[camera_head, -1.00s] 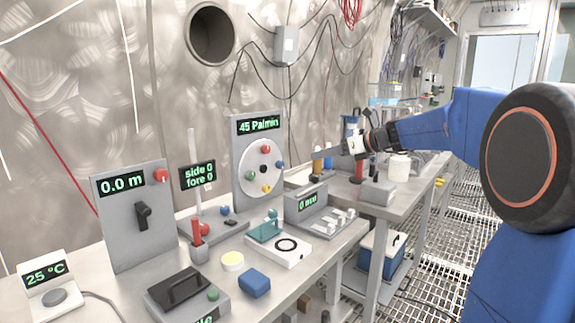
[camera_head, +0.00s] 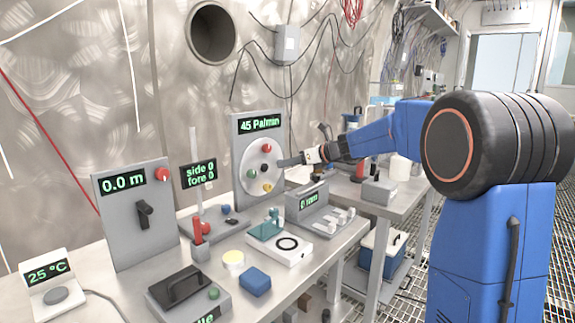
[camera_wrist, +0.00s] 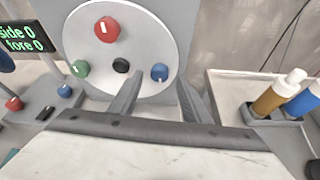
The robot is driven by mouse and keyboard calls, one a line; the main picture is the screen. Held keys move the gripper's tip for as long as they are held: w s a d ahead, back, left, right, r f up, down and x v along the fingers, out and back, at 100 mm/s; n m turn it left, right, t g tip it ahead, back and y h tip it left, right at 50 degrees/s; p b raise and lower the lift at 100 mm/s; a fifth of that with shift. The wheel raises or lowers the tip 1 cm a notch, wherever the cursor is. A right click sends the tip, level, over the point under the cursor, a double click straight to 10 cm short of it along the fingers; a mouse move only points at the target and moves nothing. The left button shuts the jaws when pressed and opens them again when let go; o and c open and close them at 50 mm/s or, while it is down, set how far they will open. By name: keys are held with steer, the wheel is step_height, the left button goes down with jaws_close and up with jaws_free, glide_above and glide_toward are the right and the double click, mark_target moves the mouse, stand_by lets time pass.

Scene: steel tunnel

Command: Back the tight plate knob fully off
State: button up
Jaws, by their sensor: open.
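The round white plate (camera_head: 250,155) stands on a grey upright panel under a "45 Pa/min" display (camera_head: 259,123). It carries a red knob (camera_wrist: 106,29) at the top, a green knob (camera_wrist: 81,68) at left, a blue knob (camera_wrist: 159,72) at right and a black centre (camera_wrist: 121,65). A yellow knob (camera_head: 267,188) at the bottom is hidden in the wrist view. My gripper (camera_head: 285,162) is open at the plate's right side. In the wrist view its fingertips (camera_wrist: 159,83) appear either side of the blue knob; contact cannot be told. Which knob is tight does not show.
The "0 mm" device (camera_head: 306,205) stands right of the panel, below my gripper. A side/fore joystick unit (camera_head: 201,235) and a lever panel (camera_head: 135,210) are at left. Bottles (camera_wrist: 270,95) stand in a holder at right in the wrist view.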

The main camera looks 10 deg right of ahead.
steer(key=shift+x, duration=0.8)
steer(key=c, duration=1)
steer(key=shift+c, duration=0.2)
steer(key=shift+s+a+h, duration=0.1)
steer(key=shift+h, duration=0.2)
steer(key=shift+s+a+f+n+t+h, duration=0.1)
steer(key=shift+n+t+h, duration=0.75)
steer(key=shift+n, duration=0.9)
steer(key=shift+s+a+f+n+t+h, duration=0.1)
steer(key=shift+n+t+h, duration=0.7)
steer(key=shift+n, duration=0.95)
steer(key=shift+n+t, duration=0.25)
steer(key=shift+n, duration=0.05)
